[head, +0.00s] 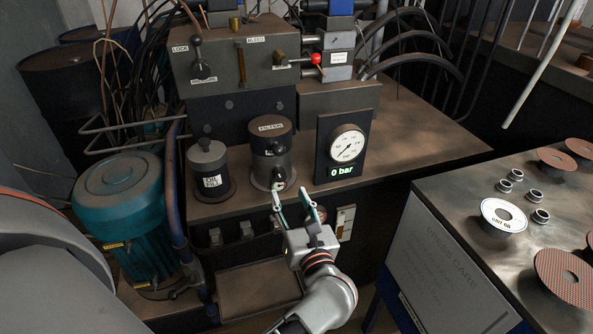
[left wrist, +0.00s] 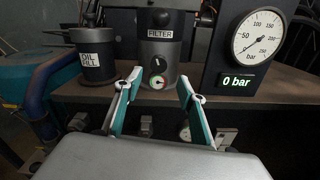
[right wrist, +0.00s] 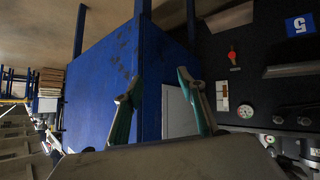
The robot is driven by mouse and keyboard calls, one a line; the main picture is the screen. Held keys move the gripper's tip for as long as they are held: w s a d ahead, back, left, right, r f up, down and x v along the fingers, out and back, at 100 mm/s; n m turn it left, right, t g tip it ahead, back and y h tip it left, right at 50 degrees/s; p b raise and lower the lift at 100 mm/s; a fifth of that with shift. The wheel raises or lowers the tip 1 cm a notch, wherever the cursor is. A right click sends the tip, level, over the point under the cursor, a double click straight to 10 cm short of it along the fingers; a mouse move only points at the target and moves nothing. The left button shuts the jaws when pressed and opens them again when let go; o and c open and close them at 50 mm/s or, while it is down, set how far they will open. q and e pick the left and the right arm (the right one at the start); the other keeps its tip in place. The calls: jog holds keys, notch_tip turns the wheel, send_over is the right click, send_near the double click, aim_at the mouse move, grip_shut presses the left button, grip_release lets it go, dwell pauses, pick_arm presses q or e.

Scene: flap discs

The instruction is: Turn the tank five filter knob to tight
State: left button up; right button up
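The filter (head: 270,150) is a dark cylinder with a FILTER label on the bench, left of the pressure gauge; it also shows in the left wrist view (left wrist: 158,50). The knob's setting is too small to read. My left gripper (head: 289,193) is open and empty in front of the filter, its fingers apart on either side of the dial in the left wrist view (left wrist: 159,84). My right gripper (right wrist: 162,78) is open and empty, away from the filter.
The pressure gauge (head: 346,146) reads 0 bar. The oil fill can (head: 208,168) stands left of the filter. The valve block (head: 240,55) is above and behind. A blue plate 5 (right wrist: 300,25) shows in the right wrist view. A table with discs (head: 505,215) stands right.

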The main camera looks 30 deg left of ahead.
aim_at(280, 179)
pick_arm(q)
jog(key=x, duration=0.6)
jog(key=shift+a, duration=0.2)
jog(key=shift+x, duration=0.75)
jog(key=shift+f, duration=0.1)
